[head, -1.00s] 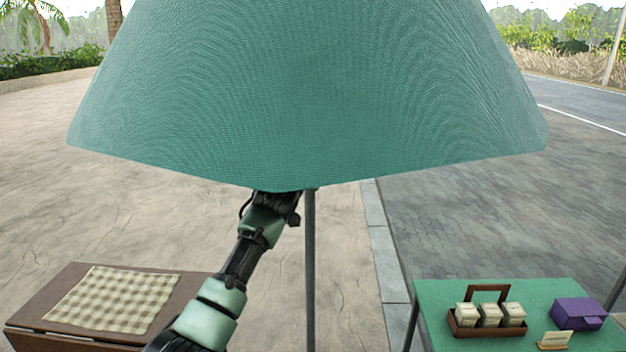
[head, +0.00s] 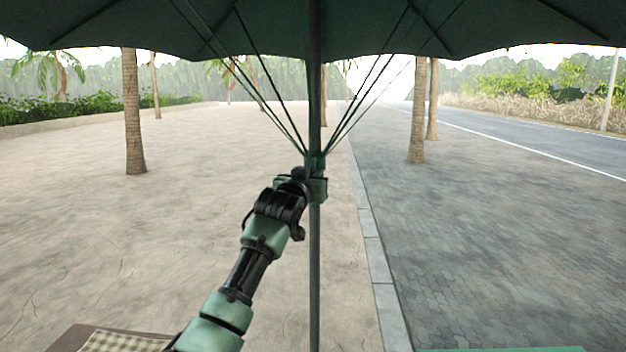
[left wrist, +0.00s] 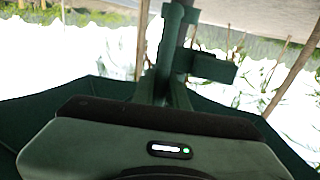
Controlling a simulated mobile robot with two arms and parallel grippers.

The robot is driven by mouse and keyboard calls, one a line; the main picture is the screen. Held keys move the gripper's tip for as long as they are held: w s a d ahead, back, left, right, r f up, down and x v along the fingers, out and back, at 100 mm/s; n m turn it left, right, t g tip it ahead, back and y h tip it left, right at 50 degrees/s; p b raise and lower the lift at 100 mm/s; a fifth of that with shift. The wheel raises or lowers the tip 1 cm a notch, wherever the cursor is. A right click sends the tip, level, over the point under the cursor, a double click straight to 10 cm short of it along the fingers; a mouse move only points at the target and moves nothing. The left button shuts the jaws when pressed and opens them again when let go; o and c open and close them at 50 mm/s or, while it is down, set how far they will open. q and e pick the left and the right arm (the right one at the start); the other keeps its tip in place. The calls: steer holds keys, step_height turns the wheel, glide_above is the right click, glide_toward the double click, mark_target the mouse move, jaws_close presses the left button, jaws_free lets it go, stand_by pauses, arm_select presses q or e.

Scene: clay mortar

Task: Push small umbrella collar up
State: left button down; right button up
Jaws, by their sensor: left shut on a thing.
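The umbrella's dark green canopy (head: 180,32) is spread across the top of the head view, seen from below. Its thin pole (head: 315,270) stands upright in the middle. The small collar (head: 315,161) sits on the pole, with several thin struts rising from it to the canopy. My left gripper (head: 314,186) is at the collar, shut on it; the fingers partly hide its lower part. In the left wrist view the canopy (left wrist: 50,98) spreads behind my gripper body, and the exact finger contact is unclear. My right gripper is not in view.
A brown table with a checked cloth (head: 120,343) shows at the bottom left, and a green table edge (head: 505,349) at the bottom right. Palm trunks (head: 133,115) stand farther back. The paved ground around the pole is clear.

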arm_select(q)
steer(key=shift+f, duration=0.25)
steer(key=c, duration=1.4)
jaws_free()
steer(key=s+a+b, duration=0.1)
steer(key=s+b, duration=0.3)
steer(key=s, duration=0.3)
steer(key=shift+s+a, duration=0.25)
steer(key=shift+s, duration=0.15)
